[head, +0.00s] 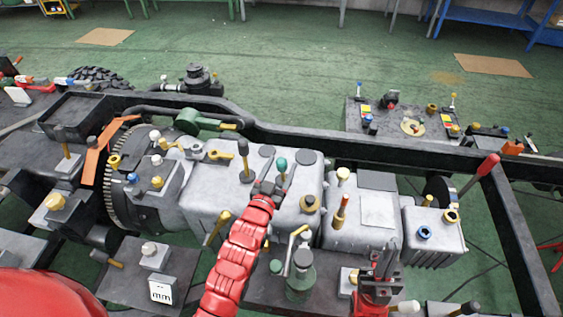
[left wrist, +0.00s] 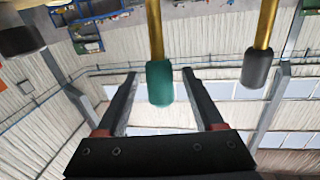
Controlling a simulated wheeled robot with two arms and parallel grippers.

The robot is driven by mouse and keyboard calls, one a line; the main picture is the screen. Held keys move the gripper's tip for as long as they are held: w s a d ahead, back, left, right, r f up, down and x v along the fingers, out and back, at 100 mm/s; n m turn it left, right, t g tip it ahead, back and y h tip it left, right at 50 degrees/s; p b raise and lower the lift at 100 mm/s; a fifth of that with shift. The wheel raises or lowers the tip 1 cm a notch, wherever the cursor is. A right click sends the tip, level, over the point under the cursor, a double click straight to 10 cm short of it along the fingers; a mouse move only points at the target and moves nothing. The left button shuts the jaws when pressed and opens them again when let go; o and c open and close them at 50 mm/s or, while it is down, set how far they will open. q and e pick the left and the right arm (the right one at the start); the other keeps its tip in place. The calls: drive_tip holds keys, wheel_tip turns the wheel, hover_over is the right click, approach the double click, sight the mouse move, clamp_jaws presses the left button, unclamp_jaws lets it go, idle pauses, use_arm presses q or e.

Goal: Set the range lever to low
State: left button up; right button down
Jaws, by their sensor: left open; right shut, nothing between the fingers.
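A lever with a teal knob (head: 282,163) stands up from the grey gearbox housing (head: 215,180). No label tells me whether it is the range lever. My left gripper (head: 272,187) is at this lever, its red arm reaching up from the bottom. In the left wrist view the teal knob (left wrist: 159,82) hangs on a gold rod between the two open fingers, with gaps on both sides. A dark-knobbed lever (left wrist: 257,68) is to the right, outside the fingers. My right gripper (head: 387,262) is shut and empty at the lower right, away from the teal knob.
A gold-handled lever (head: 342,207) and a green bottle-shaped part (head: 300,275) are close by on the right. A black frame rail (head: 300,139) runs behind. A red-handled lever (head: 486,165) leans at the far right.

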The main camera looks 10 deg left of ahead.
use_arm(q)
drive_tip(key=shift+w+d+f, duration=0.1)
drive_tip(key=shift+w, duration=0.3)
clamp_jaws()
idle(1.3)
